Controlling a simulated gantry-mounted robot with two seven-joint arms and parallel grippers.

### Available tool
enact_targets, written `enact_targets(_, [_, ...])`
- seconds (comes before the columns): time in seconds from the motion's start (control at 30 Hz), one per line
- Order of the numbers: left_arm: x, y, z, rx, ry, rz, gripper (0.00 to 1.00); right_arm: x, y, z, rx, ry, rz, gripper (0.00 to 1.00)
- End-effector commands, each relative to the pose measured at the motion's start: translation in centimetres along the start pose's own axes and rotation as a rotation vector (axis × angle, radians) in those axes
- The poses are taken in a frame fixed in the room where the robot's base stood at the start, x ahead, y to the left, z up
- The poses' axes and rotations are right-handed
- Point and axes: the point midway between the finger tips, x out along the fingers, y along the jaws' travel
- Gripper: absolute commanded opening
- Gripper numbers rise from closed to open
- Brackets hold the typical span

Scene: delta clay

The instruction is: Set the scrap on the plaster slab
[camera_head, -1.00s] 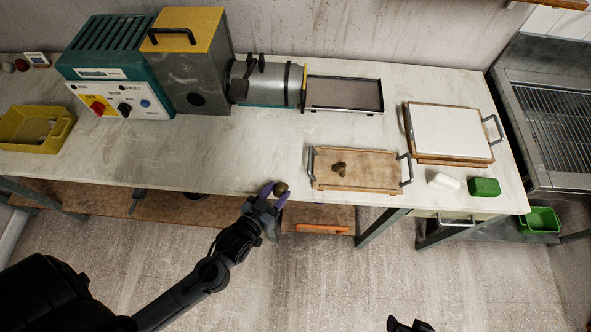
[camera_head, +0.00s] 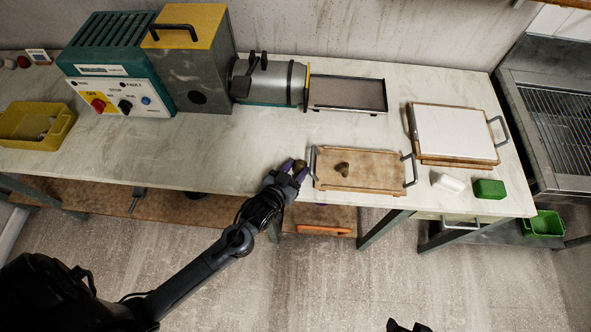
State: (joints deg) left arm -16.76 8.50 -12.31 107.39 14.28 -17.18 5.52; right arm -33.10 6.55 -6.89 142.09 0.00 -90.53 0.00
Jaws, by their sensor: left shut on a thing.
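The plaster slab (camera_head: 452,132) is a white square on a wooden tray with metal handles, at the right of the bench. My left gripper (camera_head: 295,170) is over the bench's front edge, just left of a wooden board, and far to the left of the slab. It is shut on a small brown scrap, mostly hidden between its purple fingertips. Another brown clay lump (camera_head: 342,169) lies on the wooden board (camera_head: 382,172). Part of my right gripper (camera_head: 407,326) shows at the bottom edge; its jaws cannot be made out.
A white block (camera_head: 449,183) and a green block (camera_head: 489,189) lie in front of the slab. A clay machine (camera_head: 190,60) with a dark outfeed tray (camera_head: 346,94) stands behind. A yellow bin (camera_head: 35,125) is at far left. The bench between machine and board is clear.

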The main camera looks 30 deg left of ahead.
Motion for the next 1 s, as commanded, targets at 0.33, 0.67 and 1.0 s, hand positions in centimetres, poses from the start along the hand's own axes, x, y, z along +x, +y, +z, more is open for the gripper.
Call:
enact_targets(0.33, [0.1, 0.0, 0.2, 0.0, 0.0, 0.0, 0.12, 0.1, 0.1, 0.1, -0.003, -0.003, 0.002, 0.64])
enact_targets(0.67, [0.1, -0.1, 0.3, 0.0, -0.001, -0.001, 0.69, 0.1, 0.2, 0.2, -0.009, -0.004, 0.007, 0.64])
enact_targets(1.0, [-1.2, 0.0, 0.0, 0.001, -0.002, 0.0, 0.69, -0.3, 0.2, 0.1, -0.007, -0.004, 0.005, 0.64])
